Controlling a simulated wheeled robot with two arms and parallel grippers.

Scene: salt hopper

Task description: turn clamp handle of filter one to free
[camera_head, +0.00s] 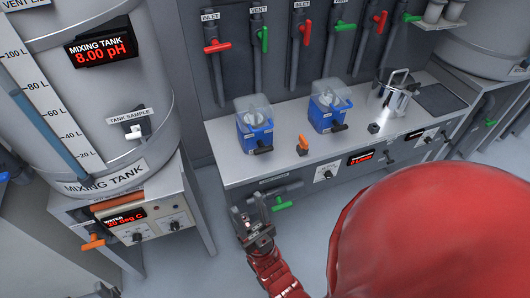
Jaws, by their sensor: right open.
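Two blue filter units with clear lids stand on the bench, a left one (255,130) and a right one (328,110). I cannot read which is filter one. Each has a black clamp handle low on its front, the left handle (264,150) and the right handle (340,128). My right gripper (255,212) is open, in front of and below the bench edge, below the left filter and apart from both handles. Nothing shows between its fingers. My left gripper is not in view.
An orange-handled valve (302,145) stands between the filters near the bench front. A green valve handle (283,203) sticks out below the bench, close to my right gripper. A metal pot (393,97) stands at right. The mixing tank (105,130) is at left.

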